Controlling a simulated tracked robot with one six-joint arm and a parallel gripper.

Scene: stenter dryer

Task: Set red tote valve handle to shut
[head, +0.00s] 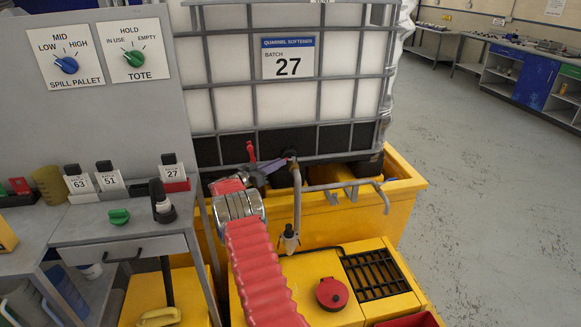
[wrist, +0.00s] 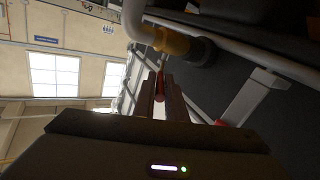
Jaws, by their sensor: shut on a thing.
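The tote (head: 305,95) is a white caged container labelled batch 27, standing on a yellow spill pallet (head: 405,180). The red valve handle (head: 250,150) shows as a small upright red piece low at the tote's front. My gripper (head: 262,171) is at its lower part, beyond my red sleeved arm. In the wrist view my gripper (wrist: 160,98) is closed around a narrow red piece, the handle (wrist: 159,88), between its fingers. The valve body is mostly hidden in the head view.
A side table (head: 85,225) with a green knob, black scanner and numbered tags stands left. A board carries SPILL PALLET and TOTE dials (head: 134,58). Open floor (head: 480,150) lies right.

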